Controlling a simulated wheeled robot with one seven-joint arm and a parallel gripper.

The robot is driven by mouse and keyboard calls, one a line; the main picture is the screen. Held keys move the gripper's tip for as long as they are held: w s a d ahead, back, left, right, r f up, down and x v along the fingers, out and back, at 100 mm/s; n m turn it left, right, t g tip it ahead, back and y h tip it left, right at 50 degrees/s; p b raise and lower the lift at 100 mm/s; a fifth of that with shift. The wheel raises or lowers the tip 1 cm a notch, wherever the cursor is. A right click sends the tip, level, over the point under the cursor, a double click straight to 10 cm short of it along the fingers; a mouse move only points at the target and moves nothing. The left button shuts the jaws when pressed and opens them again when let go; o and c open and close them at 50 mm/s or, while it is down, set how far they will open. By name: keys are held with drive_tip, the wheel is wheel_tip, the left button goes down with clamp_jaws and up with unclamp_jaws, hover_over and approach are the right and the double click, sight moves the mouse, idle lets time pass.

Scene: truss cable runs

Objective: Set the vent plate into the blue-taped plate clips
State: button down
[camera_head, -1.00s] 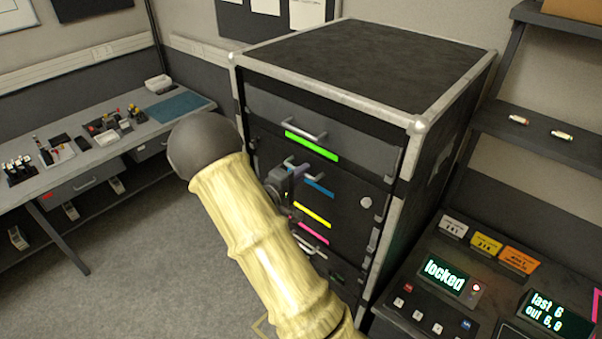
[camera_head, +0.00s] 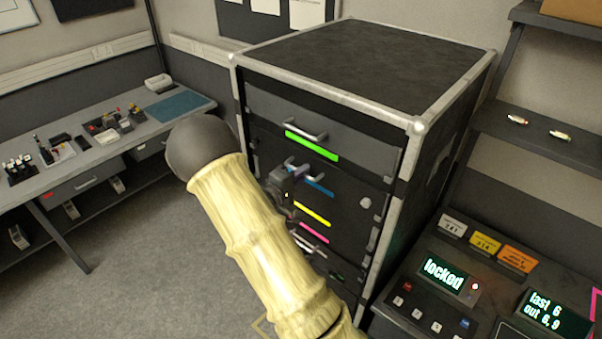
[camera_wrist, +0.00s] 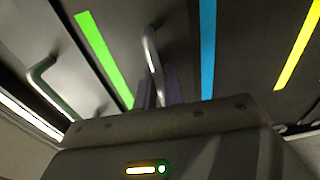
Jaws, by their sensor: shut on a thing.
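My gripper (camera_wrist: 157,92) is shut on the metal handle (camera_wrist: 152,48) of the blue-taped drawer, with its purple-grey fingers on either side of the bar in the wrist view. In the head view my gripper (camera_head: 294,173) is at the cabinet front, partly hidden behind my arm. The blue tape strip (camera_head: 319,188) lies just right of and below the handle; it also shows in the wrist view (camera_wrist: 207,48). The drawer looks flush with the cabinet front. I cannot make out the vent plate or any plate clips in either view.
The dark cabinet (camera_head: 370,55) has other drawers with green (camera_head: 311,146), yellow (camera_head: 312,214) and pink tape. A workbench (camera_head: 110,150) with small parts stands at the left. A console (camera_head: 445,275) reading "locked" is at the right. Grey floor lies open between bench and cabinet.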

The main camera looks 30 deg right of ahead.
drive_tip(key=shift+d, duration=0.1)
drive_tip(key=c, duration=1.4)
unclamp_jaws()
drive_tip(key=shift+d+f, duration=0.1)
drive_tip(key=shift+a, duration=0.2)
drive_tip(key=b+v, duration=0.6)
drive_tip(key=v, duration=1.1)
drive_tip(key=shift+a, duration=0.15)
